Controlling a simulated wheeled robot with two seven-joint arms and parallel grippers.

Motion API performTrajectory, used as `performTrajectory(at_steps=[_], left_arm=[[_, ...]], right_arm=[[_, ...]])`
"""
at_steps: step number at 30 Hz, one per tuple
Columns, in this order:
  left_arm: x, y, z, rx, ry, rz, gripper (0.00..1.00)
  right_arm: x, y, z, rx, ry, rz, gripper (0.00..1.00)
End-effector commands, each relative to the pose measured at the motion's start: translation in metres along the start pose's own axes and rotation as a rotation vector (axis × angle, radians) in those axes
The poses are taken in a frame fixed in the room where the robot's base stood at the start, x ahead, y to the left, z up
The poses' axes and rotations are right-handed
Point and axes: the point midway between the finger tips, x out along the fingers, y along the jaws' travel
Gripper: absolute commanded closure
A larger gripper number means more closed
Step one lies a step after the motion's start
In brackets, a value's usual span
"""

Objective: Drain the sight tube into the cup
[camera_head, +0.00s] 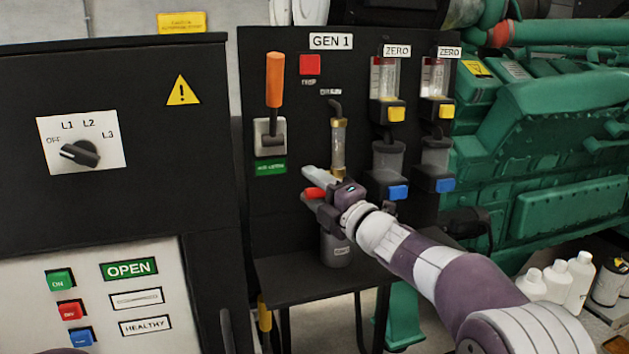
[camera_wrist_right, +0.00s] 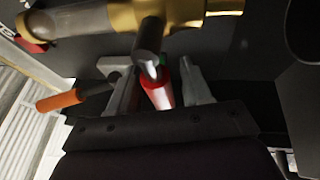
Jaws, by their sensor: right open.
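The sight tube (camera_head: 338,147), clear with brass ends, stands upright on the black GEN 1 panel. A red-tipped drain lever (camera_head: 313,193) shows below it and also in the right wrist view (camera_wrist_right: 158,92). My right gripper (camera_head: 318,196) is open at the lever. In the right wrist view my right gripper (camera_wrist_right: 160,88) has one finger on each side of the red tip; contact cannot be told. A grey cup (camera_head: 336,251) stands below on the black shelf, partly hidden by the gripper. The liquid level is unclear. My left gripper is not in view.
An orange-handled lever (camera_head: 274,80) is left of the tube. Two ZERO-labelled units with blue tabs (camera_head: 397,192) are right of it. A switch cabinet (camera_head: 120,200) stands at left, a green engine (camera_head: 560,130) at right. White bottles (camera_head: 556,280) stand lower right.

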Motion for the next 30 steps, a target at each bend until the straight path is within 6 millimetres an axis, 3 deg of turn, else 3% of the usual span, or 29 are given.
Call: performTrajectory(at_steps=[4,5,9,20,30], left_arm=[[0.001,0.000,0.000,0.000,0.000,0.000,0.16],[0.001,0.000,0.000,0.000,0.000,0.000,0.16],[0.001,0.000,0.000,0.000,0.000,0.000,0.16],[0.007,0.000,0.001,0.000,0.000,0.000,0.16],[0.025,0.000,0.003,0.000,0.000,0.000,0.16]], right_arm=[[0.000,-0.001,0.000,0.000,0.000,0.000,0.52],[0.000,-0.001,0.000,0.000,0.000,0.000,0.58],[0.000,0.000,0.000,0.000,0.001,0.000,1.00],[-0.001,-0.005,-0.001,-0.038,0.010,-0.015,1.00],[-0.005,-0.019,0.000,-0.241,0.051,-0.100,1.00]])
